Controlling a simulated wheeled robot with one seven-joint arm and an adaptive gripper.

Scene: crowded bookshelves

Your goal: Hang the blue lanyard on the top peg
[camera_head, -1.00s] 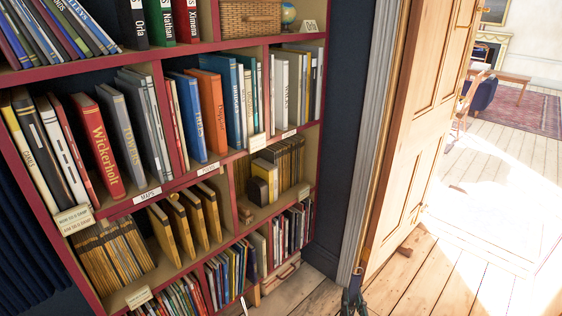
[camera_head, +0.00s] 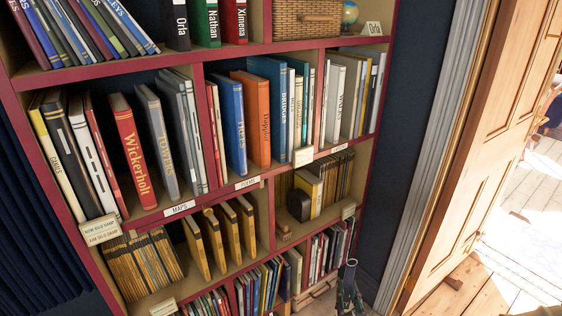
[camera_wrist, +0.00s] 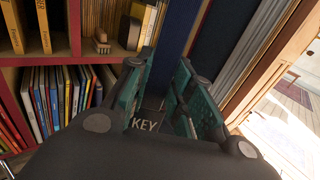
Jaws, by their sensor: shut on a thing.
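My gripper (camera_head: 350,268) shows at the bottom of the head view, in front of the shelf's lower right corner. In the wrist view my gripper (camera_wrist: 166,75) has its two teal-lined fingers around a dark piece lettered KEY (camera_wrist: 145,124), and is shut on it. No peg shows in either view.
A crowded red-edged bookshelf (camera_head: 226,187) fills the left and middle. Dark blue wall (camera_head: 405,100) lies between it and the pale door frame (camera_head: 430,150). A wooden door (camera_head: 490,130) stands open at the right. Sunlit floor (camera_head: 530,235) lies beyond.

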